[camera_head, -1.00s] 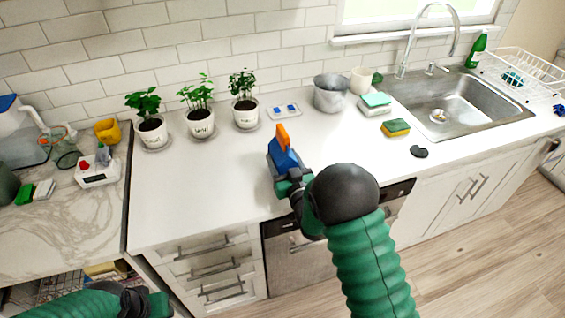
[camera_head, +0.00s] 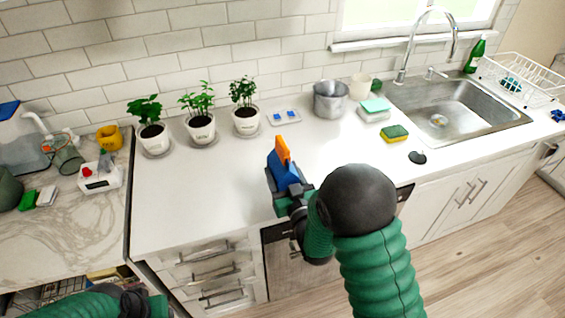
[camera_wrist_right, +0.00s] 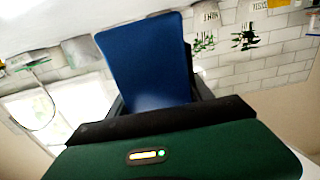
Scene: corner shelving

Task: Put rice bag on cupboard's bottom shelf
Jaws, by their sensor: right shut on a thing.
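My right gripper (camera_head: 284,186) is shut on a blue bag with an orange top (camera_head: 284,165), which I take to be the rice bag; no label is readable. It is held upright above the white counter. In the right wrist view the bag (camera_wrist_right: 147,62) shows as a plain blue face between the dark fingers. My left gripper (camera_head: 150,304) is at the bottom left edge, low and partly cut off; its jaws cannot be made out. Below the marble counter at lower left, an open shelf (camera_head: 70,290) shows only in part, and its lower levels are hidden.
Three potted plants (camera_head: 200,128) stand along the back wall. A metal pot (camera_head: 330,98), sponges (camera_head: 394,133) and the sink (camera_head: 450,110) are to the right. A scale (camera_head: 100,178) and yellow mug (camera_head: 109,137) are on the marble counter (camera_head: 60,240). The white counter's left part is clear.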

